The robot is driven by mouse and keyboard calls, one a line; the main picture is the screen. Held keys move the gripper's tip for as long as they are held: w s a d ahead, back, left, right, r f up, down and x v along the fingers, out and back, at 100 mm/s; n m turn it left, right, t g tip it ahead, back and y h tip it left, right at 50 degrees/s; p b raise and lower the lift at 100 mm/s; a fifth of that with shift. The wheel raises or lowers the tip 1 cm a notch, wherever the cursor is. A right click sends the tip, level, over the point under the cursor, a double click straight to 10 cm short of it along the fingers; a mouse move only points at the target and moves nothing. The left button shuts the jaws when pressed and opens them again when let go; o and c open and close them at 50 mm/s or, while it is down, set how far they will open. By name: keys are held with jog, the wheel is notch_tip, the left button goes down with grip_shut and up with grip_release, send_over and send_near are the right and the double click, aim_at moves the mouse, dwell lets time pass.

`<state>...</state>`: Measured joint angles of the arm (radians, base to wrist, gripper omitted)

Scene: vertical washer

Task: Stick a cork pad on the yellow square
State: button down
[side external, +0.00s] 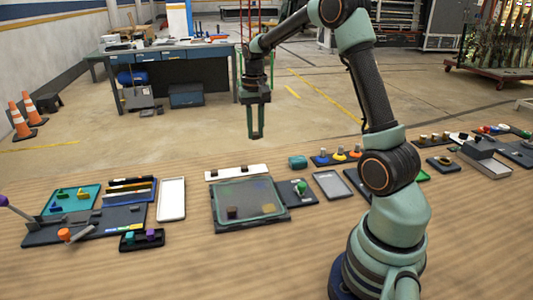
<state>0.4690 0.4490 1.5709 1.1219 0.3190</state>
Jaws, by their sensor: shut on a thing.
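My gripper (254,137) hangs pointing down, high above the far side of the workbench and well clear of it. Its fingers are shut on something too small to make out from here. Below it and slightly left lies a dark-framed grey-green panel (245,192) with faint coloured patches. A dark brown square (232,212) and a small tan-orange patch (268,208) show near its front edge. A faint yellowish patch (262,187) shows at its upper right; I cannot tell which patch is the yellow square. A white strip (236,172) behind the panel carries small dark pieces, not clearly identifiable.
A green-knobbed block (300,188), teal block (297,162) and grey tray (330,185) are to the right. The wooden bench front is clear.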

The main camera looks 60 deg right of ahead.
send_over(269, 207)
notch_tip(269, 207, down, 7)
jog(key=shift+f, duration=3.25)
jog(key=shift+s+f, duration=0.1)
jog(key=shift+f, duration=0.4)
jog(key=c, duration=0.7)
grip_release()
jog(key=shift+o, duration=0.4)
jog(key=o, duration=0.3)
jog(key=shift+o, duration=0.2)
jog(key=shift+r, duration=0.1)
notch_tip(269, 207, up, 7)
